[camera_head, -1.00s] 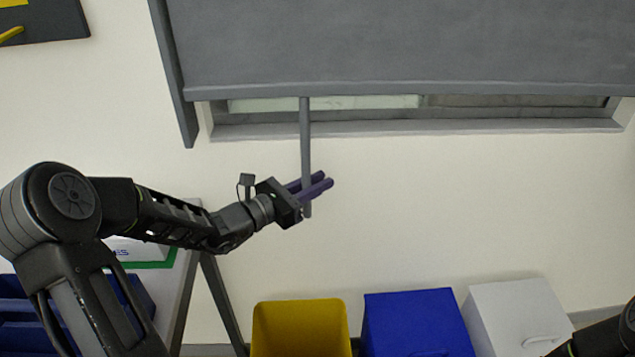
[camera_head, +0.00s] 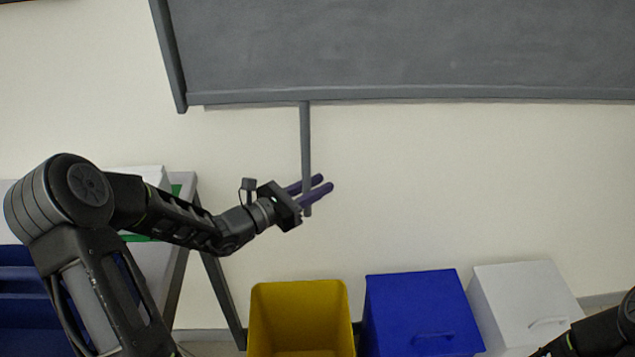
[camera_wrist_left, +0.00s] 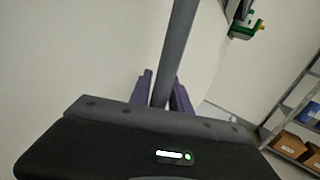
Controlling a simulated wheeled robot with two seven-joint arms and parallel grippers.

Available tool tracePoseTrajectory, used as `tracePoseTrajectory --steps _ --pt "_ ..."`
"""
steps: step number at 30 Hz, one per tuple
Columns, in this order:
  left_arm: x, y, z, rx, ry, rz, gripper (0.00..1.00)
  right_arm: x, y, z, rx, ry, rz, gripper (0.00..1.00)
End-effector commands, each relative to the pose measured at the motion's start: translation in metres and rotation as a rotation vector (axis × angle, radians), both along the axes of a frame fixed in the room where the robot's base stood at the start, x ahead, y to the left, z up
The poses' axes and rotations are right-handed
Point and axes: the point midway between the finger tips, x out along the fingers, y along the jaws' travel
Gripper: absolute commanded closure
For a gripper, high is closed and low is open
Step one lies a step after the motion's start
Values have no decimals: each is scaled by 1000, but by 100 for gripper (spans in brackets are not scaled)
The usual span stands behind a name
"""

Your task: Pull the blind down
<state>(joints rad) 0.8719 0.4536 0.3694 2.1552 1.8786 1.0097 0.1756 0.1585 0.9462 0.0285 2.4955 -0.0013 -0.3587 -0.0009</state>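The grey blind (camera_head: 400,50) hangs across the top of the head view, its bottom bar (camera_head: 450,94) running nearly level. No window opening shows below the bar. A grey pull rod (camera_head: 306,140) hangs down from the bar. My left gripper (camera_head: 325,183) is shut on the rod near its lower end, with one purple finger on each side. In the left wrist view the rod (camera_wrist_left: 177,50) rises between the two fingers (camera_wrist_left: 163,90). Part of my right arm shows at the lower right, but its gripper is out of view.
Below the blind stand an open yellow bin (camera_head: 300,300), a blue box (camera_head: 420,310) and a white box (camera_head: 525,300). A table (camera_head: 185,190) is at the left behind my left arm. The wall around the rod is clear. Shelving (camera_wrist_left: 300,100) shows in the left wrist view.

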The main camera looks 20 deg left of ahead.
Motion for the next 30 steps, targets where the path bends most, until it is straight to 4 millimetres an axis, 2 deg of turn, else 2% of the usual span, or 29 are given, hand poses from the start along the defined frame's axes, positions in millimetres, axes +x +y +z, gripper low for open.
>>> tracePoseTrajectory --steps 8,13,17,24,30 --pt "1 0 4 -1 -8 -1 73 0 0 0 0 0 0 60" --pt "1 0 14 1 -11 -2 73 0 0 1 0 0 0 60" --pt "1 0 33 2 -12 -1 73 0 0 4 0 0 0 60" --pt "1 0 78 4 -11 0 73 0 0 8 0 0 -1 60" --pt "1 0 100 0 -7 0 73 0 0 9 0 0 -1 60"
